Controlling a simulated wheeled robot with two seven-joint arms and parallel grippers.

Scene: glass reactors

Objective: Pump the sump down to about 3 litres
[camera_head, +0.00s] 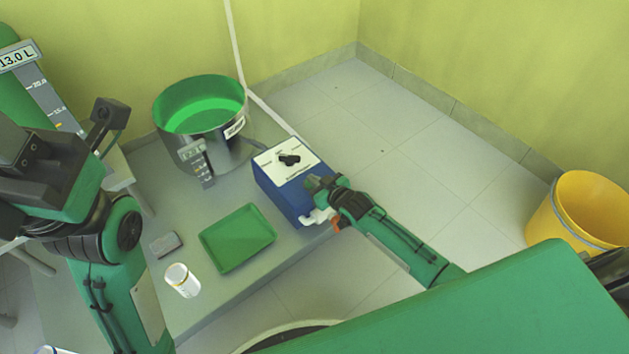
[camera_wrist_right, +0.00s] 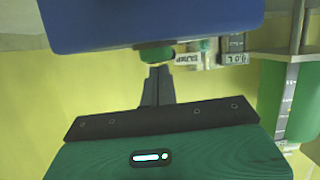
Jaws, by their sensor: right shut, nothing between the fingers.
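The sump is a round steel vessel (camera_head: 205,128) with green liquid inside, a scale and a small display (camera_head: 191,151) whose digits I cannot read surely. Right of it stands a blue box (camera_head: 275,190) with a white top panel and a black knob (camera_head: 289,160). My right gripper (camera_head: 316,184) is shut and empty beside the box's near right top edge, apart from the knob. In the right wrist view its fingers (camera_wrist_right: 157,86) are together, with the blue box (camera_wrist_right: 150,22) filling the top. My left gripper (camera_head: 104,112) is at the left; its jaw state is unclear.
A green tank (camera_head: 17,82) at the left edge has a scale and a display reading 13.0 L. A green tray (camera_head: 238,238), a white jar (camera_head: 182,280) and a grey block (camera_head: 166,244) are on the bench. A yellow bucket (camera_head: 580,212) stands on the floor at right.

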